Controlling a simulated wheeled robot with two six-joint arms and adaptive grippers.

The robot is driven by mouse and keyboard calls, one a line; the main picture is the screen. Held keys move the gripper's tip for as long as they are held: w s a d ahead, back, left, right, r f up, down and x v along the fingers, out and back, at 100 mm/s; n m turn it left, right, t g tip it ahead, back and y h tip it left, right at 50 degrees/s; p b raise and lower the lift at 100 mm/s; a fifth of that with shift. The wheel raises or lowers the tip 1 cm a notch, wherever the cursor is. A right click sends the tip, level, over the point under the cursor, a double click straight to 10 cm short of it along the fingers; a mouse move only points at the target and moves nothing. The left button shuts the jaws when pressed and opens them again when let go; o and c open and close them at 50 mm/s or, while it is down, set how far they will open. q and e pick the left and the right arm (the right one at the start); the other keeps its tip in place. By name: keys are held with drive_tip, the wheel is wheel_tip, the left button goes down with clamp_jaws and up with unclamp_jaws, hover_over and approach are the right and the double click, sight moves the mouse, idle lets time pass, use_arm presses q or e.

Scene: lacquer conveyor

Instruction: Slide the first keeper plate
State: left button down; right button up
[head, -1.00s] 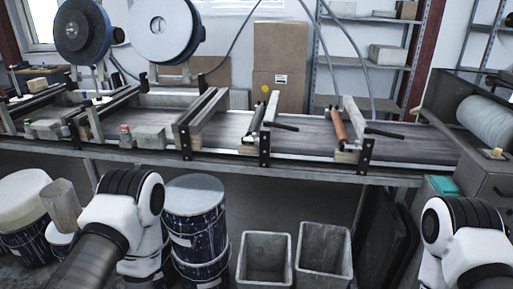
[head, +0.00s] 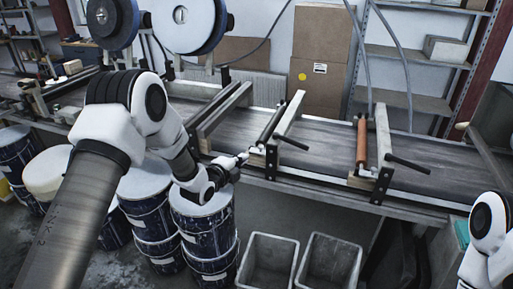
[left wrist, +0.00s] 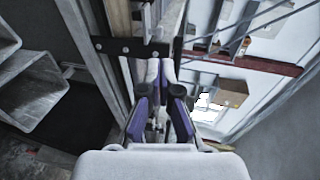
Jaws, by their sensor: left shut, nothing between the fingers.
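My left gripper (head: 240,159) is shut and empty at the front edge of the conveyor, just left of the dark roller station. Its closed fingers (left wrist: 161,74) show in the left wrist view, close to a dark flat plate with bolt heads (left wrist: 130,47). Whether they touch it I cannot tell. In the head view a black upright bracket (head: 271,161) stands at the front of this station, beside a pale wooden block (head: 257,159). I cannot tell for certain which piece is the keeper plate. My right gripper is out of view; only part of that arm shows at the right edge.
The orange roller station (head: 362,141) stands further right, with its own black bracket (head: 382,186). Black handles (head: 408,165) stick out to the right. Drums (head: 205,232) and grey bins (head: 268,262) stand below the conveyor (head: 325,155). The belt between the two stations is clear.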

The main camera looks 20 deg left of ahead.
sight(260, 148)
use_arm(q)
drive_tip(key=p+x, duration=0.2)
drive_tip(key=x, duration=0.7)
drive_tip(key=shift+p, duration=0.4)
drive_tip(key=shift+w+d+f, duration=0.1)
drive_tip(key=shift+w+f, duration=0.15)
drive_tip(key=shift+w, duration=0.1)
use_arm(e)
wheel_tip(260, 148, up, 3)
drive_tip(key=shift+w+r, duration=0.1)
use_arm(q)
drive_tip(key=shift+s+r, duration=0.1)
